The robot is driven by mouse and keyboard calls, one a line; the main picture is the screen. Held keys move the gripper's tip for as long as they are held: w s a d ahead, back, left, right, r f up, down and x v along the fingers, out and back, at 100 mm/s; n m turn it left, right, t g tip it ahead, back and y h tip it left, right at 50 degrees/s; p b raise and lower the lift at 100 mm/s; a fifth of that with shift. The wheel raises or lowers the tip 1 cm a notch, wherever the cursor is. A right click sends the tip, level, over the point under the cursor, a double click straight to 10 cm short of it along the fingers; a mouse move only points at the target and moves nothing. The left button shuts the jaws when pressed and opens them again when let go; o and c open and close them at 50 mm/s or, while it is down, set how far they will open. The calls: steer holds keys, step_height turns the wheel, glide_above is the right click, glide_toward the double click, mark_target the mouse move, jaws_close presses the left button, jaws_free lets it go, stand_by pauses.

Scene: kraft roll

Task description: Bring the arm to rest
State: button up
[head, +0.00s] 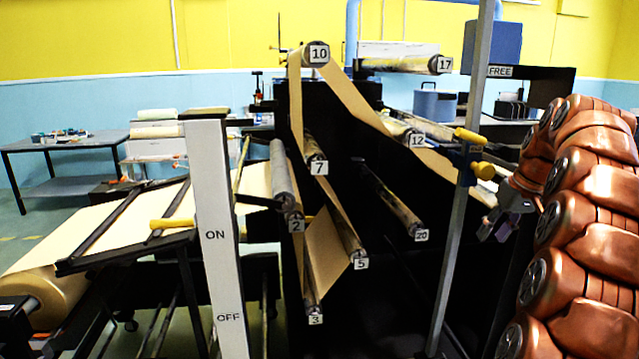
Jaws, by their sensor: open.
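My gripper (488,226) is small in the head view, right of the middle. It is open and I see nothing between its fingers.
The dark machine carries a kraft paper web (347,92) over numbered rollers. A grey post (474,95) with a yellow knob (468,136) stands close to the gripper. A white ON/OFF post (211,200) stands at left. A kraft roll (45,296) lies lower left.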

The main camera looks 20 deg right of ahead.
steer(key=s+a+f+n+g, duration=0.1)
steer(key=s+a+f, duration=0.15)
steer(key=a, duration=0.65)
steer(key=s+a+f+g, duration=0.1)
steer(key=s+a, duration=0.3)
steer(key=a, duration=0.5)
steer(key=s+a+f+n+g, duration=0.1)
steer(key=s+a+f, duration=0.15)
steer(key=a, duration=0.65)
steer(key=s+a+f, duration=0.3)
steer(key=s, duration=0.4)
steer(key=s+a+f+g, duration=0.1)
steer(key=s+f, duration=0.3)
steer(key=s, duration=0.4)
steer(key=s+a+f+g+h, duration=0.1)
steer(key=s+a+f, duration=0.2)
steer(key=s, duration=0.4)
steer(key=shift+s+a+f, duration=0.25)
steer(key=shift+a+f, duration=0.15)
steer(key=shift+a, duration=0.4)
steer(key=shift+d, duration=0.1)
